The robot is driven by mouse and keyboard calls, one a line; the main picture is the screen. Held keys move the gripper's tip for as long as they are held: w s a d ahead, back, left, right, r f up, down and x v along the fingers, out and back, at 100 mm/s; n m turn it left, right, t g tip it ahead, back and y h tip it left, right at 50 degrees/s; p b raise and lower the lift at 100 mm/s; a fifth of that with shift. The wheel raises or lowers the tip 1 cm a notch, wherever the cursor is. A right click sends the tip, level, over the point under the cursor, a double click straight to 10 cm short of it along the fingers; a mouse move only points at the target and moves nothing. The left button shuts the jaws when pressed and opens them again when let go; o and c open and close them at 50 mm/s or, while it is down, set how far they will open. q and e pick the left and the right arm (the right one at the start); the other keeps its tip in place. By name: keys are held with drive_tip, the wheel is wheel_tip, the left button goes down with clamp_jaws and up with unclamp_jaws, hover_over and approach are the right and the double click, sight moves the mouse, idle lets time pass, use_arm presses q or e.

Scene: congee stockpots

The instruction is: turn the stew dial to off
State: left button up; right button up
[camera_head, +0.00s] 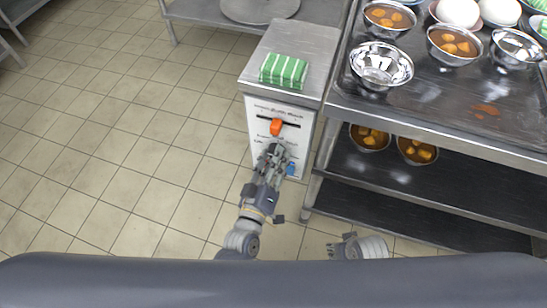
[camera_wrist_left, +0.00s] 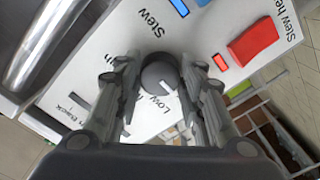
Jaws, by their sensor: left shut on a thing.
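The stew dial (camera_wrist_left: 158,72) is a round grey knob with a pale mark, on a white panel (camera_wrist_left: 118,42) lettered "Stew" and "Low". In the left wrist view it sits between the fingers of my left gripper (camera_wrist_left: 160,85), which is shut on it. In the head view my left gripper (camera_head: 273,152) is at the front of the control box (camera_head: 258,110) and hides the dial. Where the mark points relative to "off" cannot be read. My right gripper (camera_head: 341,247) shows only in part at the bottom, low beside my body, and seems empty.
An orange-red slider or block (camera_head: 276,126) sits on the panel above my left gripper. A blue part (camera_head: 291,168) is at its right. A green striped cloth (camera_head: 284,70) lies on the box. A metal shelf (camera_head: 430,125) with several bowls stands right; floor at left is clear.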

idle(0.4)
use_arm(q)
drive_tip(key=o, duration=1.1)
drive_tip(key=shift+c, duration=0.2)
drive_tip(key=v, duration=1.2)
